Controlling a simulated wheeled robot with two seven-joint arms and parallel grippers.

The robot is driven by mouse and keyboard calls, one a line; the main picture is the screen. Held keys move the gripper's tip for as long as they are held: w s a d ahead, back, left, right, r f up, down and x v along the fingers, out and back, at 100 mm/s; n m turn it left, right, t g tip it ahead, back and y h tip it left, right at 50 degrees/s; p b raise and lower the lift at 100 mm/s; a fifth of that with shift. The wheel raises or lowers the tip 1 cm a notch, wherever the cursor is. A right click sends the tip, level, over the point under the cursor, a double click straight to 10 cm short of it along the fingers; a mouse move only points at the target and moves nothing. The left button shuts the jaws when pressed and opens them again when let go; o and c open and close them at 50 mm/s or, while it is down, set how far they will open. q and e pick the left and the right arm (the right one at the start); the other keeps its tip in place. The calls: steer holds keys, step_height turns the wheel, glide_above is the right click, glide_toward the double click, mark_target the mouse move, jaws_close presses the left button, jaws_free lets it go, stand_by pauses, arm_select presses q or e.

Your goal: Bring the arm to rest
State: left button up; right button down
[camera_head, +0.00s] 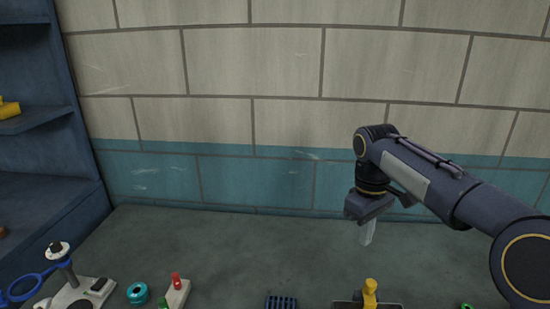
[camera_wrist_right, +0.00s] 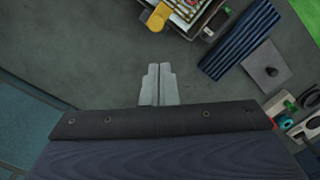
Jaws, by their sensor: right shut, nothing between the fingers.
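My right gripper (camera_head: 367,232) hangs below the end of my right arm, which comes in from the right in the head view. It points down above the grey-green surface. In the right wrist view its two pale fingers (camera_wrist_right: 158,84) are together, with nothing between them. The fingertips are apart from the objects around them. My left gripper is not in view.
Along the front edge are a yellow-handled item (camera_head: 370,292), a dark ribbed block (camera_head: 281,302), a teal ring (camera_head: 138,293) and a red-knobbed white block (camera_head: 177,291). A blue shelf (camera_head: 60,150) stands at left. The surface's middle is clear, with a tiled wall behind.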

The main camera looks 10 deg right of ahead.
steer(key=s+m+t+y, duration=0.2)
steer(key=s+m+t, duration=0.1)
steer(key=s, duration=1)
steer(key=s+a+f+m+t+y, duration=0.2)
steer(key=s+a+f, duration=0.4)
steer(key=s, duration=0.5)
step_height(320, 180, down, 2)
steer(key=shift+f+m+t, duration=0.25)
steer(key=shift+m+t, duration=0.55)
steer(key=shift+m, duration=0.4)
